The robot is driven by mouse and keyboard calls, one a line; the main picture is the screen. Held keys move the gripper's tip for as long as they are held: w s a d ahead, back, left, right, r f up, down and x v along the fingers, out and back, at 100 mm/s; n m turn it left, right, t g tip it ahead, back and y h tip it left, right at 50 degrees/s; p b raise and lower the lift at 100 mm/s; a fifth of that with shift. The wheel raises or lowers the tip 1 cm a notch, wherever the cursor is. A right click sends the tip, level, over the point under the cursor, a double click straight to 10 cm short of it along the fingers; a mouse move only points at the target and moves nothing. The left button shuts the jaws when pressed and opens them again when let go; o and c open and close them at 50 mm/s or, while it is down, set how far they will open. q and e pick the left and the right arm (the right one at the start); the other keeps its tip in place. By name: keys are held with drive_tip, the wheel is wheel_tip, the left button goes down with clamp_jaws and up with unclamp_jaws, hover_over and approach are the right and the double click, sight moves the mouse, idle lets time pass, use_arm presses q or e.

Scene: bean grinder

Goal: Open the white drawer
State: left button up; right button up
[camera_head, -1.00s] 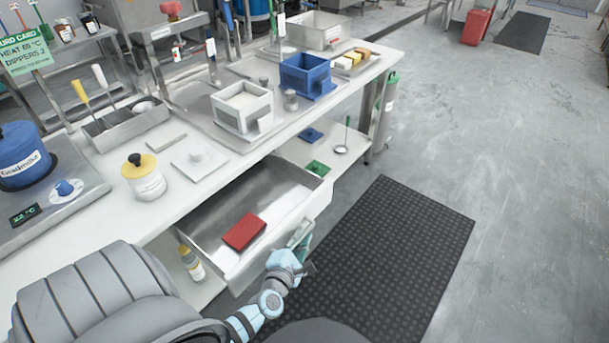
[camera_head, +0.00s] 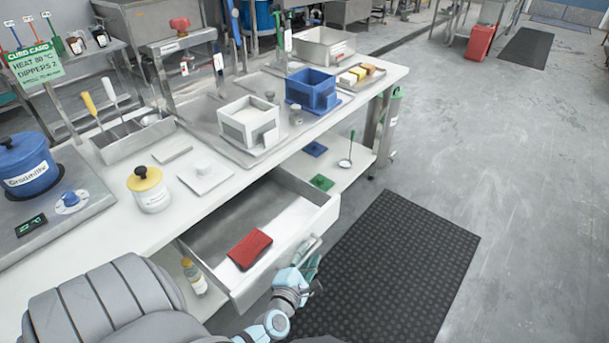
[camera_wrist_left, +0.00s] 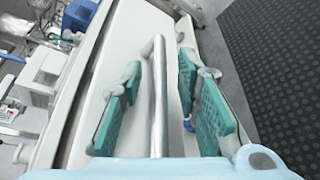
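The white drawer (camera_head: 232,288) under the bench is pulled well out, and its grey inside shows. A red block-like item (camera_head: 250,249) lies in it. The drawer's metal bar handle (camera_wrist_left: 158,100) is on its front. My left gripper (camera_head: 308,272) is at this handle, in front of the drawer. In the left wrist view the two teal fingers of my left gripper (camera_wrist_left: 163,105) stand on either side of the bar with gaps between, so it is open around the handle. My right gripper is not in view.
The bench top (camera_head: 125,228) holds a yellow-lidded jar (camera_head: 150,190), a blue pot (camera_head: 28,165), a white box (camera_head: 243,118) and a blue box (camera_head: 312,90). A bottle (camera_head: 194,277) stands on the lower shelf beside the drawer. A black mat (camera_head: 400,265) covers clear floor.

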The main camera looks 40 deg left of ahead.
use_arm(q)
drive_tip(key=v, duration=1.2)
